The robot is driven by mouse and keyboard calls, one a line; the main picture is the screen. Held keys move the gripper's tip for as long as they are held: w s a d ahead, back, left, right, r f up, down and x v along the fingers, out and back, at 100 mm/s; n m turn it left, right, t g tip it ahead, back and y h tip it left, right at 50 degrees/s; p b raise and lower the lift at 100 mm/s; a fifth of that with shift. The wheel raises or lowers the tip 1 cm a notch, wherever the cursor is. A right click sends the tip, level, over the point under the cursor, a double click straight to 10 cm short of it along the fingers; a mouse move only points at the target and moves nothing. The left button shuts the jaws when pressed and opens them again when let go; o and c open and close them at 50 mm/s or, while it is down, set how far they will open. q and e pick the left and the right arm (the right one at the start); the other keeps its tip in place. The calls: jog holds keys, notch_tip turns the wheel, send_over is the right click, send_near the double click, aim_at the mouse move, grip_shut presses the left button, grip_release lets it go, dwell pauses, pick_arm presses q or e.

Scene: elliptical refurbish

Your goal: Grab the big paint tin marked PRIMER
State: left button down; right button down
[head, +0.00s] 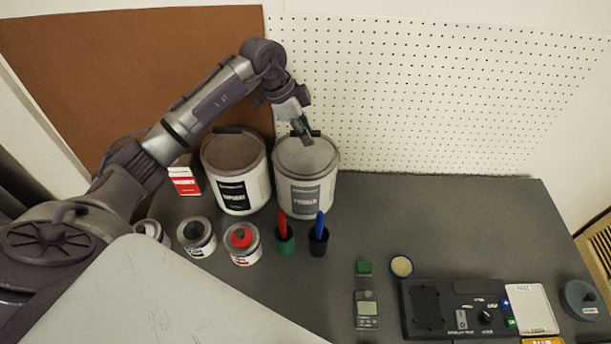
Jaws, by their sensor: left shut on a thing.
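Two big white paint tins stand side by side at the back of the grey bench. The right one (306,192) has a grey label whose blurred word looks like PRIMER; the left one (240,192) has a black label that I cannot read surely. My left gripper (303,131) reaches down from above to the back of the right tin's lid. It is shut on that tin at its back rim, where a dark handle shows; the exact grip is partly hidden. The tin looks upright, and I cannot tell whether it is lifted. My right gripper is out of view.
Small tins (243,244), a green cup (284,241) and a black cup (318,240) with pens stand in front. A red and white box (184,180) is left. A white pegboard (430,95) rises behind.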

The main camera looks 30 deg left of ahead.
pick_arm(q)
jog(key=shift+w+r, duration=0.2)
jog(key=shift+r, duration=0.15)
jog(key=shift+w+f, duration=0.1)
